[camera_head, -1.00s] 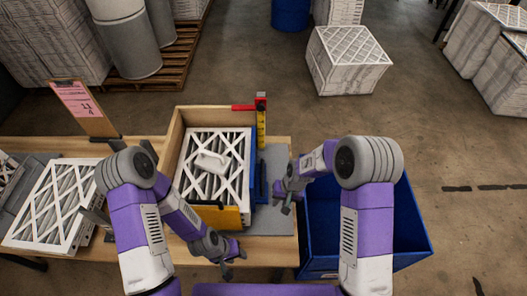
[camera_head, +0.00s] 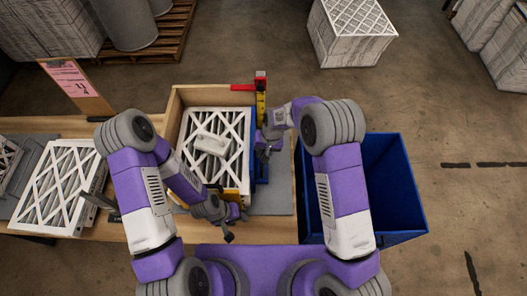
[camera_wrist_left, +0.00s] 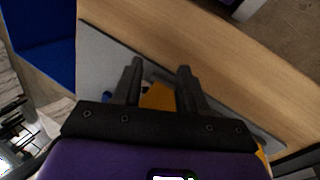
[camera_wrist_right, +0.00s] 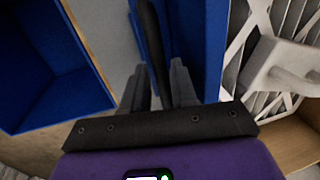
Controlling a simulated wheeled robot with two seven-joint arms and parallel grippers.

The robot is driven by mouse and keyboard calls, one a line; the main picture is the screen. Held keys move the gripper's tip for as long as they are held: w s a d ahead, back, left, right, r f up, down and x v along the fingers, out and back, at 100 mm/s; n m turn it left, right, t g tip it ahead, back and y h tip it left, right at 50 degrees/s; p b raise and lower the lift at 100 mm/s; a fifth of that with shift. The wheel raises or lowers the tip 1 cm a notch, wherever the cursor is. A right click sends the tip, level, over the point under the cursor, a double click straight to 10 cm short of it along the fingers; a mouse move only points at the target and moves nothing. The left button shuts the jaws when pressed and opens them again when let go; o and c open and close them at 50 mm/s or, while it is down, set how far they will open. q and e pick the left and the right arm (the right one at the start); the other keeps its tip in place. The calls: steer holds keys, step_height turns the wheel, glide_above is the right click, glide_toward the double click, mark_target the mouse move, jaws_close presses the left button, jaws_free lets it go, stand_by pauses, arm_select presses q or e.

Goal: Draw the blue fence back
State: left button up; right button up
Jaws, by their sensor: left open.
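The blue fence (camera_head: 262,172) stands along the right side of the wooden box (camera_head: 177,98). In the right wrist view the blue fence (camera_wrist_right: 205,40) has a dark bar (camera_wrist_right: 152,40) on its near side. My right gripper (camera_head: 266,150) is beside the fence; its fingers (camera_wrist_right: 160,78) look apart, with the bar between them and not visibly clamped. A white framed filter (camera_head: 213,155) lies in the box with a white handled piece (camera_head: 212,143) on top. My left gripper (camera_head: 232,222) is open at the box's front, near the yellow piece (camera_wrist_left: 158,96).
A blue bin (camera_head: 398,190) stands right of the table. Another filter (camera_head: 62,185) and a pink sign (camera_head: 75,85) are on the left. A red and yellow post (camera_head: 260,95) rises at the box's back right corner. A grey mat (camera_head: 275,202) lies at right.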

arm_select(q)
steer(key=shift+s, duration=0.1)
arm_select(e)
steer(key=shift+s, duration=0.15)
jaws_close()
arm_select(q)
steer(key=shift+f+b, duration=0.9)
steer(key=shift+b, duration=0.05)
steer(key=shift+a, duration=0.1)
arm_select(e)
steer(key=d, duration=0.7)
steer(key=shift+d, duration=0.4)
steer(key=shift+c, duration=0.6)
jaws_free()
steer(key=shift+d, duration=0.1)
steer(key=shift+o, duration=0.6)
steer(key=shift+d, duration=0.1)
